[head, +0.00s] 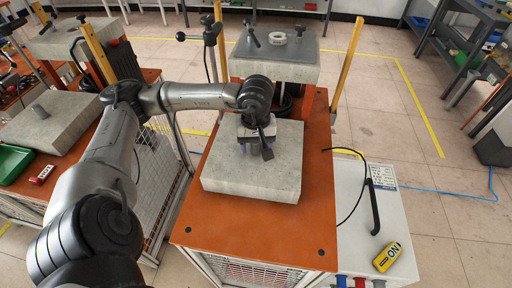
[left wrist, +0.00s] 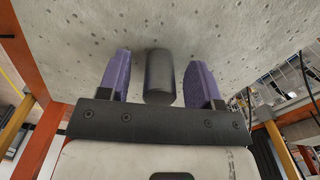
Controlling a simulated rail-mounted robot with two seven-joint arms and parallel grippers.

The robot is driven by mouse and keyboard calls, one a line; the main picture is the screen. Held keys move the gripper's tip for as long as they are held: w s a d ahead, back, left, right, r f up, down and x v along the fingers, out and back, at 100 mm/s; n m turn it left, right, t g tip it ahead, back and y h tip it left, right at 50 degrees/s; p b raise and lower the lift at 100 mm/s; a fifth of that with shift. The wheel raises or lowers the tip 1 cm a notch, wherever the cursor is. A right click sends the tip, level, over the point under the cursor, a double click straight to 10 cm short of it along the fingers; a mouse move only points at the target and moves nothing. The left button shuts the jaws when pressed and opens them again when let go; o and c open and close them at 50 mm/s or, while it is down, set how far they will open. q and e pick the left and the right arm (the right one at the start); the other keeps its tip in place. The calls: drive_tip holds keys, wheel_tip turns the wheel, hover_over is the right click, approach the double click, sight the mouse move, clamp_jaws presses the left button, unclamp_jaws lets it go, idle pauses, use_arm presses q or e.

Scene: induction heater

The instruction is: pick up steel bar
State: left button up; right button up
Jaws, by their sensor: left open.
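A dark grey steel bar (left wrist: 160,78), a short cylinder, stands out from the pale concrete block in the left wrist view. My left gripper (left wrist: 160,85) is open, with one purple finger on each side of the bar and a visible gap to each. In the head view my left gripper (head: 257,150) is over the concrete block (head: 250,182) on the orange table and hides the bar there. A similar short grey cylinder (head: 38,111) stands on another concrete block at the left. My right gripper is not in view.
The orange table (head: 255,240) has bare room in front of the block. Behind it is a second slab (head: 275,60) with a ring on top, flanked by yellow posts. A white box with a yellow ON control (head: 387,257) and a black cable is at the right.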

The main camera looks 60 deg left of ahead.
use_arm(q)
drive_tip(key=c, duration=1.1)
drive_tip(key=shift+r, duration=0.15)
